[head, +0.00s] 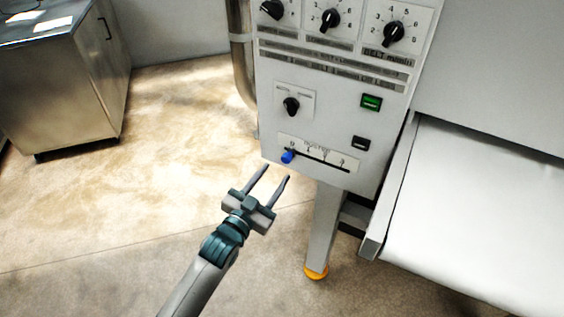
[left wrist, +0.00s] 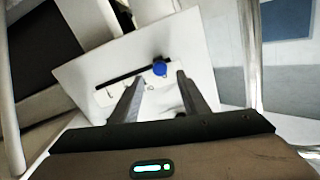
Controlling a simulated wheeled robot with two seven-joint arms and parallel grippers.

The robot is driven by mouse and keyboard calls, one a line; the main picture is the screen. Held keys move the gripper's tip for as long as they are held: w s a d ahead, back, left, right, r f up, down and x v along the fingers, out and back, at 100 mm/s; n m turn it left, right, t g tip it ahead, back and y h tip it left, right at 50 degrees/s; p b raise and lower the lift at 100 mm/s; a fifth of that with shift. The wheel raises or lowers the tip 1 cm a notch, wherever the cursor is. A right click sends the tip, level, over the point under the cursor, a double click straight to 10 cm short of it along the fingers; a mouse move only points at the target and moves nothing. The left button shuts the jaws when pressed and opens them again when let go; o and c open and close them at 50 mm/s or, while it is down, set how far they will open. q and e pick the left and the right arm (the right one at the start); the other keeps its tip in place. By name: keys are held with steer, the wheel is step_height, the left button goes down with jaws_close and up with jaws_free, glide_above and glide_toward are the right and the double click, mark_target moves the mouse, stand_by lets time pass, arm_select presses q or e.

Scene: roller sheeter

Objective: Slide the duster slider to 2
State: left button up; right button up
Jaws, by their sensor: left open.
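The duster slider's blue knob (head: 288,157) sits at the left end of its slot, by the 0 mark, low on the control panel. The slider plate (head: 318,154) carries a dark slot with marks running right. My left gripper (head: 275,174) is open and empty, just below and left of the knob, fingers pointing up toward the panel. In the left wrist view the blue knob (left wrist: 160,69) shows beyond the two open fingers (left wrist: 158,85), between their tips in the picture. I cannot tell the exact gap to it. My right gripper is not in view.
Above the slider are a black rotary knob (head: 291,105), a green button (head: 371,102) and a black switch (head: 361,143). The white belt (head: 480,220) lies to the right, a panel leg (head: 325,230) below. A steel cabinet (head: 70,80) stands far left; floor between is clear.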

mark_target(285, 161)
arm_select(q)
steer(key=x, duration=0.5)
steer(key=shift+w+d+p, duration=0.15)
steer(key=shift+w+p, duration=0.1)
steer(key=shift+p, duration=0.05)
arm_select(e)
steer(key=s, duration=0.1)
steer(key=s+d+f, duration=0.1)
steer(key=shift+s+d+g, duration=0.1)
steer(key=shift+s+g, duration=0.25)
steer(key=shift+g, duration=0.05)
